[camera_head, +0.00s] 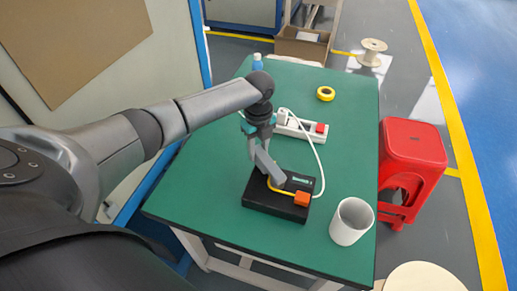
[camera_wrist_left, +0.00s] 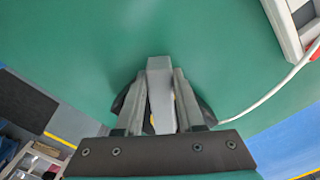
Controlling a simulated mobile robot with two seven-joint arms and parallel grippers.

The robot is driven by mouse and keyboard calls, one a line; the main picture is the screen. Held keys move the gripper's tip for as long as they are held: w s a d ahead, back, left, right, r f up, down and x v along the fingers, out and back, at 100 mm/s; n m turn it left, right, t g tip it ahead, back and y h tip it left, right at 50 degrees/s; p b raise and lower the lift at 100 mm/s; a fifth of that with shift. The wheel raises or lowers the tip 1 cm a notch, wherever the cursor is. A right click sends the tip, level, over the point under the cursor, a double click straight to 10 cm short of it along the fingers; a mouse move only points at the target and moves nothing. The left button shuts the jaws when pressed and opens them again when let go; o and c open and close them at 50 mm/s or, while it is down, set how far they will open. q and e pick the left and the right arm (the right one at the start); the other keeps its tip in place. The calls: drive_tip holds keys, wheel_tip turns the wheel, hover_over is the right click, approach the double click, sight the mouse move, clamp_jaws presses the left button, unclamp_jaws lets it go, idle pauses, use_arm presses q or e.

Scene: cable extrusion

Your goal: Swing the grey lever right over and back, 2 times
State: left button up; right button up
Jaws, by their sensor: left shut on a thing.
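The grey lever (camera_head: 268,166) rises from a black box (camera_head: 263,197) on the green table and leans up and to the left in the head view. My left gripper (camera_head: 256,140) is shut on the lever's upper end. In the left wrist view, the grey lever (camera_wrist_left: 160,95) lies between the two fingers of my left gripper (camera_wrist_left: 160,78). The lever's lower end and the box are mostly hidden there. My right gripper is not in view.
A yellow cable with an orange plug (camera_head: 302,198) lies on the box. A white power strip (camera_head: 298,127) with a white cord is behind it. A white cup (camera_head: 351,222) stands at the front right. Yellow tape (camera_head: 325,93) lies farther back. A red stool (camera_head: 412,150) stands beside the table.

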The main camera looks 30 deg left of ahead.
use_arm(q)
clamp_jaws()
idle(0.8)
